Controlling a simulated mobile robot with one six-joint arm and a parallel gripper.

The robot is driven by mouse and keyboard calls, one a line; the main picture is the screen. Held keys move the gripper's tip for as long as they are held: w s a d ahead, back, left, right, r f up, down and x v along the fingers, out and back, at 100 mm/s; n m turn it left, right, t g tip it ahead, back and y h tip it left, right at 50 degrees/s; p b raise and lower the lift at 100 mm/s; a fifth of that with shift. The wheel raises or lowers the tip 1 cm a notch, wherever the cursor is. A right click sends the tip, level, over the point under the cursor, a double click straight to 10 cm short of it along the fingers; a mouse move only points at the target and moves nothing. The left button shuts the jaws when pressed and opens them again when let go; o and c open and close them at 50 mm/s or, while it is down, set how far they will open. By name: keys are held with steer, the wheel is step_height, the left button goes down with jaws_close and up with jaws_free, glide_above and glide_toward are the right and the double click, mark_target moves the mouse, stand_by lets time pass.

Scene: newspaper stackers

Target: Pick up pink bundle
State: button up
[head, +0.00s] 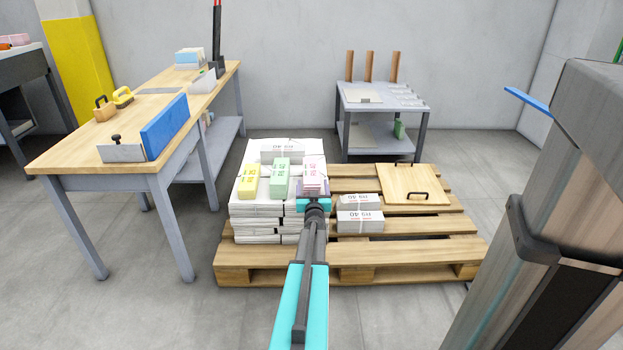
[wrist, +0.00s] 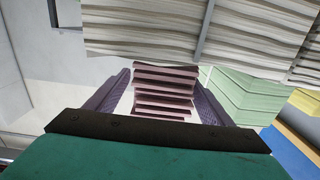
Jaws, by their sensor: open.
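The pink bundle (head: 312,172) lies on top of the white newspaper stack, at its right side, in the head view. My gripper (head: 313,192) is at the near end of it and partly hides it. In the wrist view, the pink bundle (wrist: 163,92) shows its layered edges between the two purple fingers of my gripper (wrist: 160,84). The fingers are apart, one on each side, with a visible gap at the left. Whether the right finger touches the bundle I cannot tell.
A green bundle (head: 280,177) lies close left of the pink one, then a yellow bundle (head: 247,182). White bundles (head: 360,214) and a wooden board (head: 413,184) sit on the pallet (head: 450,246). A workbench (head: 150,166) stands left, a grey table (head: 383,97) behind.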

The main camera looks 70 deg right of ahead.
steer(key=shift+b+x, duration=1.1)
steer(key=shift+x, duration=0.65)
steer(key=shift+w+d, duration=0.55)
steer(key=shift+d, duration=0.15)
jaws_close()
steer(key=shift+r, duration=0.2)
